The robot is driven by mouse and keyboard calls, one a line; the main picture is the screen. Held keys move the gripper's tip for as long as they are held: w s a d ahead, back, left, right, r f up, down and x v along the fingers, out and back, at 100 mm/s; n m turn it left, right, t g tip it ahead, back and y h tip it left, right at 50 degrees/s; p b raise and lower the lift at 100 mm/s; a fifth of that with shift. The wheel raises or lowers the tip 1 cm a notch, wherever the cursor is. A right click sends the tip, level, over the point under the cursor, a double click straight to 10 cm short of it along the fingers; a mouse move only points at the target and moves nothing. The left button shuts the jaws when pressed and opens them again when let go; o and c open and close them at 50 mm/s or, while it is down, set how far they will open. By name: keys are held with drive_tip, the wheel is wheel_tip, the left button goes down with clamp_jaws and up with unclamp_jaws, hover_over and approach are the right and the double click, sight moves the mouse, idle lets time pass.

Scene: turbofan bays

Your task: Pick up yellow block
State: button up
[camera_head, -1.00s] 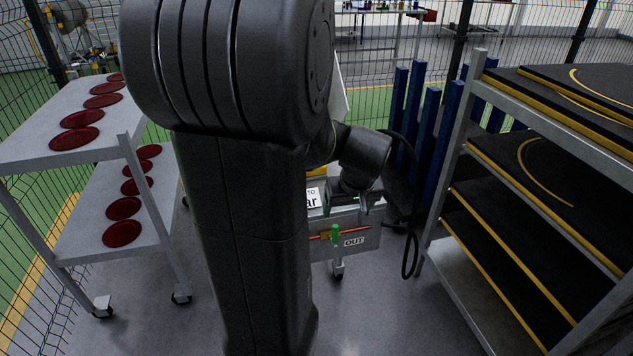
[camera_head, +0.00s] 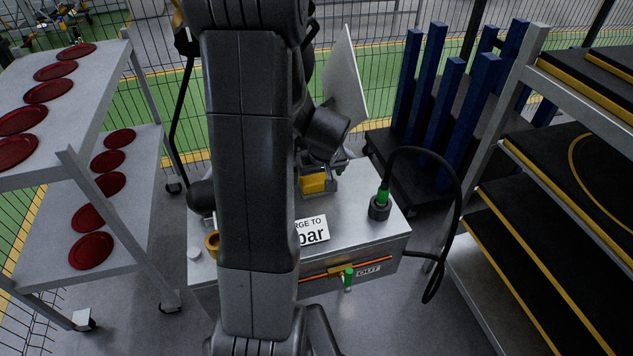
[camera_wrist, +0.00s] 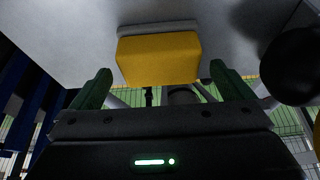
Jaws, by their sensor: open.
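The yellow block (camera_head: 314,183) sits on top of the grey cart (camera_head: 365,212), just right of my arm in the head view. In the wrist view the yellow block (camera_wrist: 158,58) is large, with a thin grey strip along its far side. My gripper (camera_wrist: 160,70) is open, with one green finger to each side of the block's near edge. The block lies between and just beyond the fingertips, with a visible gap on both sides. In the head view my wrist is just above the block and the fingers are mostly hidden.
The cart top also holds a black fitting with a green collar and hose (camera_head: 379,207), a partly hidden sign (camera_head: 312,231) and a brass ring (camera_head: 212,243). A tilted white panel (camera_head: 345,75) rises behind. Shelves stand left (camera_head: 60,130) and right (camera_head: 520,150).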

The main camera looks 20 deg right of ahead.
drive_tip(key=shift+x, duration=1.25)
drive_tip(key=c, duration=1)
drive_tip(key=shift+c, duration=0.2)
drive_tip(key=shift+r, duration=0.15)
